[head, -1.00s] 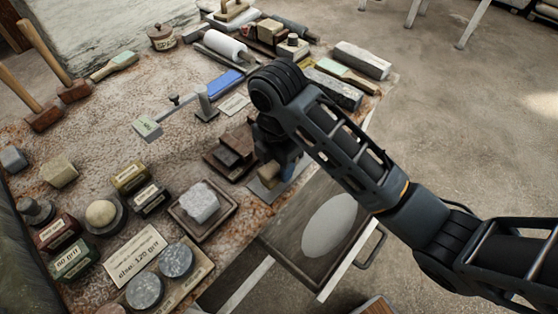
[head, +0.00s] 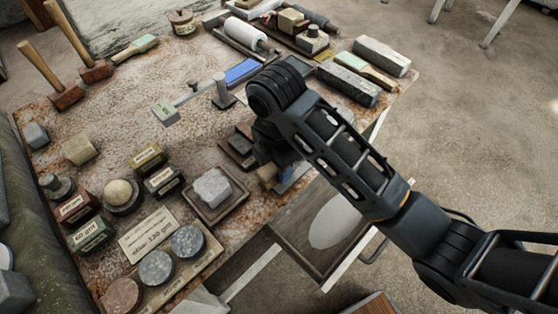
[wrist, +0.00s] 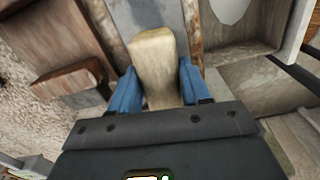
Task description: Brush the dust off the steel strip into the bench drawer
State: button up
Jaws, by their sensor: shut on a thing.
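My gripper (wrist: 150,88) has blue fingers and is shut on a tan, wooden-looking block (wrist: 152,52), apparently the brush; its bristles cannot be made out. In the head view my gripper (head: 288,172) is at the bench's front edge, partly behind my arm. The grey steel strip (wrist: 156,12) runs beyond the block in the wrist view, and the block covers part of it. Dust on it cannot be made out. The bench drawer (head: 290,238) is open beside the strip, with a pale oval (head: 334,221) inside. Whether the block touches the strip cannot be told.
Brown wooden blocks (head: 238,147) stand left of my gripper. A grey stone in a tray (head: 212,188), labelled tins and grit discs crowd the bench front. A stone bar (head: 347,83) lies at the back right.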

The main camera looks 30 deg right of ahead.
jog(key=shift+d, duration=0.15)
jog(key=shift+w+d+b, duration=0.15)
jog(key=shift+w+d, duration=0.1)
jog(key=shift+d, duration=0.8)
jog(key=shift+w+d+b, duration=0.15)
jog(key=shift+w+d, duration=0.1)
jog(key=shift+d, duration=0.75)
jog(key=shift+a, duration=0.15)
jog(key=shift+s+a+r+p, duration=0.1)
jog(key=shift+a+p, duration=0.1)
jog(key=shift+a, duration=0.2)
jog(key=shift+s+a+p, duration=0.1)
jog(key=shift+a+p, duration=0.05)
jog(key=shift+a, duration=0.2)
jog(key=shift+s+a, duration=0.15)
jog(key=shift+a, duration=0.5)
jog(key=shift+s+a, duration=0.15)
jog(key=shift+a, duration=0.5)
jog(key=shift+w+d+r, duration=0.15)
jog(key=shift+d+r, duration=0.15)
jog(key=shift+d, duration=0.25)
jog(key=shift+w+d+r, duration=0.1)
jog(key=shift+d+r, duration=0.2)
jog(key=shift+d, duration=0.25)
